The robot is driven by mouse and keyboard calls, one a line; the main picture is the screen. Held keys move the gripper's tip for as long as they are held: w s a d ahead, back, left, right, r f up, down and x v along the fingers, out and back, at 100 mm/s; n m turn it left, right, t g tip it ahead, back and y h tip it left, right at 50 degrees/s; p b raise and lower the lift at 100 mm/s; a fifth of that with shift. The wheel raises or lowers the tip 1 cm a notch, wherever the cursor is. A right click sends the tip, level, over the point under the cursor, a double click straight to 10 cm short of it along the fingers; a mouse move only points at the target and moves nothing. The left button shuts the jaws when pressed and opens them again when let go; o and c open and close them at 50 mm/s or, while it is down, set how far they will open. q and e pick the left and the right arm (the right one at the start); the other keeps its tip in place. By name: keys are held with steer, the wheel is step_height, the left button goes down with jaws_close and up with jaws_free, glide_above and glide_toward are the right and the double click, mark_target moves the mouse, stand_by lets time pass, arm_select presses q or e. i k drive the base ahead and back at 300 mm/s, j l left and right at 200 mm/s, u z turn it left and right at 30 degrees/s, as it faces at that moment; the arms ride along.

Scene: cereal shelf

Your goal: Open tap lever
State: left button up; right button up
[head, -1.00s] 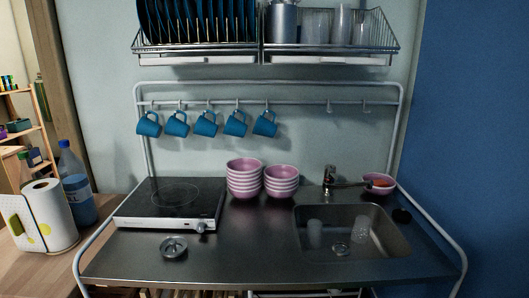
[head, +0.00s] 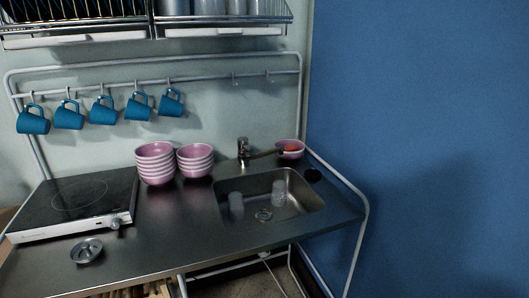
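The tap (head: 243,150) stands at the back edge of the sink, with its spout reaching to the right. Its lever is too small and dark to tell its position. The steel sink (head: 222,213) is set into the right part of the counter and holds two clear glasses (head: 279,193). No running water can be made out. Neither of my grippers is in view.
Stacked pink striped bowls (head: 155,165) stand left of the tap, and a pink bowl (head: 291,148) stands to its right. A hob (head: 75,203) is at the left. Blue mugs (head: 104,110) hang from a rail (head: 200,83). The front counter is mostly clear.

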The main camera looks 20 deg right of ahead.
mark_target(245, 145)
steer(key=i+j, duration=0.3)
steer(key=i, duration=0.2)
steer(key=z, duration=0.85)
